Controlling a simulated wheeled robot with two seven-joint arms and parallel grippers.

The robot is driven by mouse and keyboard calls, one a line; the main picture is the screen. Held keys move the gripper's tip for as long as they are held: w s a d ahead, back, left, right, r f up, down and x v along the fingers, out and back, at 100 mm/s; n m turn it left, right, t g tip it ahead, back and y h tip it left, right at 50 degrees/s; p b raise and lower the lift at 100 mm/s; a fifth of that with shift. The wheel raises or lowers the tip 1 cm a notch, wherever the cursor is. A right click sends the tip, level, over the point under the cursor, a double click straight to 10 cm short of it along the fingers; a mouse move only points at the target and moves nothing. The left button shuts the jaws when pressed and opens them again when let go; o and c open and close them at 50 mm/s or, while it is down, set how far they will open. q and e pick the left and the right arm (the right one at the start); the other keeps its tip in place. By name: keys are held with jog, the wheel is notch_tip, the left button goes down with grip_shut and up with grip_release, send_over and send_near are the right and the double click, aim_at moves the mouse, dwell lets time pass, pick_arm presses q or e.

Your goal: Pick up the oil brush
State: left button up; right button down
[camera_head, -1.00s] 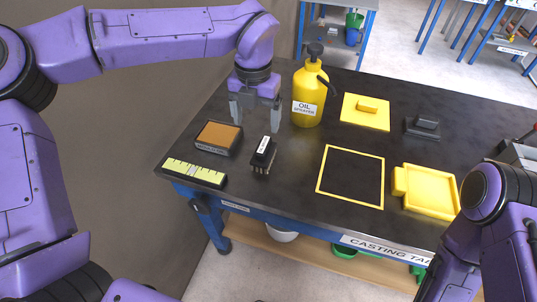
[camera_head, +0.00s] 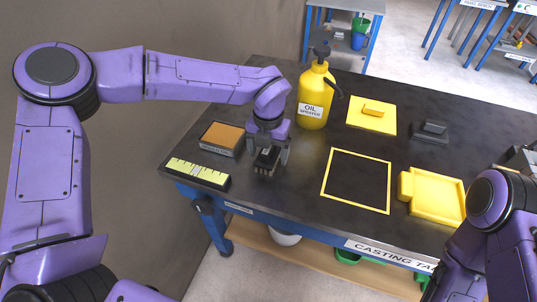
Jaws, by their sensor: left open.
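The oil brush (camera_head: 266,162) is a small black block-shaped brush standing on the dark casting table (camera_head: 290,215), right of the box with the brown top. My left gripper (camera_head: 269,159) points down over it, with one finger on each side of the brush. The jaws are open, and I cannot tell whether the fingers touch it. The gripper hides the top of the brush and its label. My right arm shows at the lower right, but its gripper is not in view.
A yellow oil sprayer (camera_head: 314,95) stands just behind my left gripper. The brown-topped box (camera_head: 222,138) and a yellow ruler-like strip (camera_head: 198,173) lie to the left. A yellow square outline (camera_head: 357,181), yellow tray (camera_head: 436,196), yellow plate (camera_head: 371,115) and black block (camera_head: 430,132) lie to the right.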

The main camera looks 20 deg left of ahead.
pick_arm(q)
jog(key=c, duration=1.2)
jog(key=shift+r, duration=0.1)
jog(key=shift+r, duration=0.3)
jog(key=r, duration=0.3)
jog(key=shift+d+b, duration=0.25)
jog(key=shift+b, duration=0.15)
jog(key=s+d+r, duration=0.2)
jog(key=d+r, duration=0.1)
jog(key=d, duration=0.1)
jog(key=s+d+r+b, duration=0.1)
jog(key=s+d+r, duration=0.1)
jog(key=d+r, duration=0.1)
jog(key=s+d+r, duration=0.2)
jog(key=d+r, duration=0.1)
jog(key=d, duration=0.2)
jog(key=shift+s+r+b, duration=0.15)
jog(key=shift+s+b, duration=0.15)
jog(key=shift+b, duration=0.05)
